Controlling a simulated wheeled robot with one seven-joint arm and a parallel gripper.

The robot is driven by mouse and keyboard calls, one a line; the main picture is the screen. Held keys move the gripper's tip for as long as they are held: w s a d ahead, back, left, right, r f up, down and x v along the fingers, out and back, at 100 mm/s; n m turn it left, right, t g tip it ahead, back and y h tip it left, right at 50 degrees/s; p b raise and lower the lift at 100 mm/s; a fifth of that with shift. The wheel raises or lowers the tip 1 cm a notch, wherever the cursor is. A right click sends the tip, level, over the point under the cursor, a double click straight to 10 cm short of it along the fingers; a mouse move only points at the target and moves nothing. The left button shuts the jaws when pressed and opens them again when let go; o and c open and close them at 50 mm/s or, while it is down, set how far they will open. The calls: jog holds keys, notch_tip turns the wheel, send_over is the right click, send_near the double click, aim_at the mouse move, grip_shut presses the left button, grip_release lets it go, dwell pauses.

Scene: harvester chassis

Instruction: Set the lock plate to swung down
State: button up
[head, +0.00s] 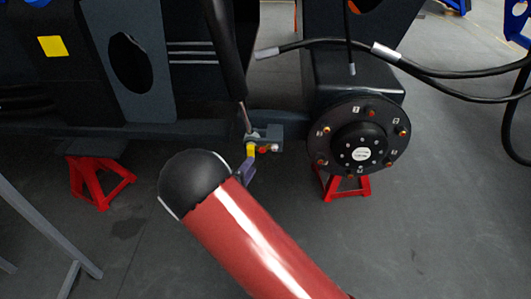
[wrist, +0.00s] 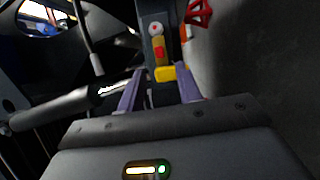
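A small yellow piece, which looks like the lock plate (head: 250,149), sits on the grey bracket (head: 269,134) at the lower end of the cylinder rod. In the wrist view the yellow piece (wrist: 168,74) lies at the fingertips, nearer the right finger, with a red spot and a pale round spot beyond it. My gripper (wrist: 160,74) has its two purple fingers apart, with the dark bracket showing between and beyond them. In the head view my gripper (head: 246,168) is just below the bracket, mostly hidden behind my red arm. Whether the fingers touch the yellow piece cannot be told.
A black cylinder (head: 226,50) slants down to the bracket from above. A round hub (head: 358,138) with copper-coloured studs is to the right. Red stands (head: 98,181) support the chassis. Black hoses (head: 440,73) cross the upper right. The floor at lower right is clear.

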aim_at(261, 152)
jog(key=p+x, duration=0.1)
jog(key=x, duration=0.6)
jog(key=shift+w+d, duration=0.15)
jog(key=shift+w, duration=0.05)
grip_shut()
